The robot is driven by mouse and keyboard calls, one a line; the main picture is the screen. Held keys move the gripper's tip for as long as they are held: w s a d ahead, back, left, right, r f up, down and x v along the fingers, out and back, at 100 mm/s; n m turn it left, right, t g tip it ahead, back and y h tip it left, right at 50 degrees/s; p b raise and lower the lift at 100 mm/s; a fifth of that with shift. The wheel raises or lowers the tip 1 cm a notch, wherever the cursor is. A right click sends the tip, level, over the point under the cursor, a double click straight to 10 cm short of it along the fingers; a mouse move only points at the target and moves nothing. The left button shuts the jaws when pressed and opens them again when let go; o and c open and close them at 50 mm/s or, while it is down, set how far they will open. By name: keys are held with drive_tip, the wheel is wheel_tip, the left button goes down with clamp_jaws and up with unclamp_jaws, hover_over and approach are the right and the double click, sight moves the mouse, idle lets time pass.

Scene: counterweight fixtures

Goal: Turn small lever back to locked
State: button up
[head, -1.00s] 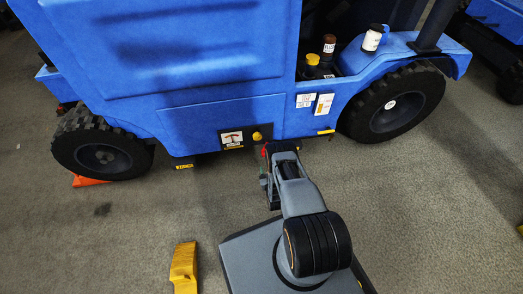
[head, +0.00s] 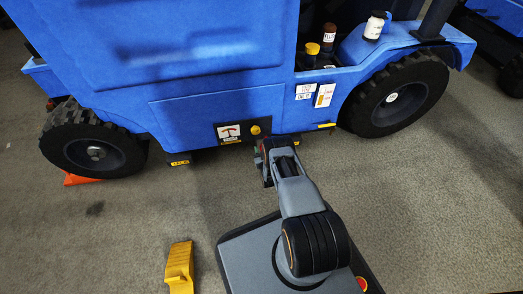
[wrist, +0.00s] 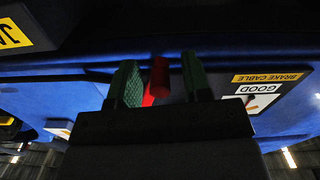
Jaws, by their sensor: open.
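A small red lever (wrist: 159,76) shows in the wrist view under the blue vehicle's lower edge. It lies between the two green fingers of my gripper (wrist: 160,62), which are open, with a gap visible on its right side. The left finger is very near the lever, and I cannot tell whether they touch. In the head view my gripper (head: 264,150) is at the vehicle's lower edge, just below a yellow knob (head: 255,130), and mostly hides the lever. Whether the lever is locked cannot be read here.
A brake cable panel (head: 229,132) is on the blue vehicle (head: 200,60), left of the knob. Wheels (head: 398,97) stand at both sides. A yellow wedge-like block (head: 179,267) lies on the floor left of my base. Bottles (head: 375,26) stand on the vehicle. Floor at right is clear.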

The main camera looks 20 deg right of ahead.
drive_tip(key=shift+w+d, duration=0.15)
drive_tip(key=shift+w, duration=0.45)
